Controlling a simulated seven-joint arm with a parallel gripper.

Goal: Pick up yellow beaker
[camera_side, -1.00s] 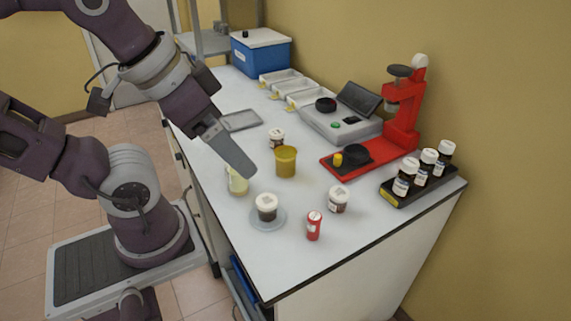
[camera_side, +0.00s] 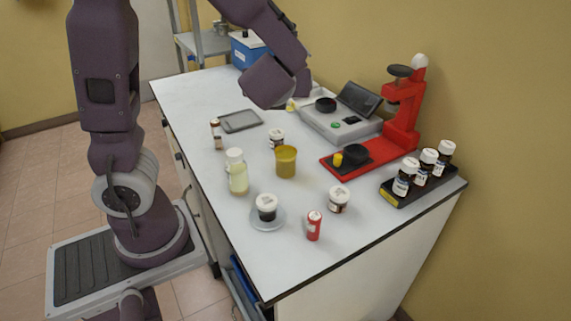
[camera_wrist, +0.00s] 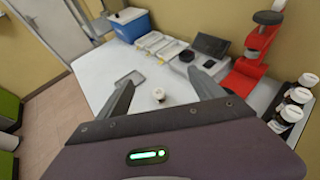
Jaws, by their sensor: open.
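The yellow beaker (camera_side: 286,162) stands upright on the white bench in the side view, near the bench's middle. I cannot make it out in the wrist view. My gripper (camera_wrist: 160,77) is open and empty in the wrist view, its two grey fingers spread wide. In the side view my arm reaches above the bench, beyond the beaker and apart from it. The fingers are mostly hidden there.
A small white-lidded jar (camera_side: 277,138) stands just behind the beaker. A pale yellow bottle (camera_side: 237,172) stands to its left. A grey instrument (camera_side: 340,122), a red stand (camera_side: 402,130) and a rack of bottles (camera_side: 417,184) line the right side.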

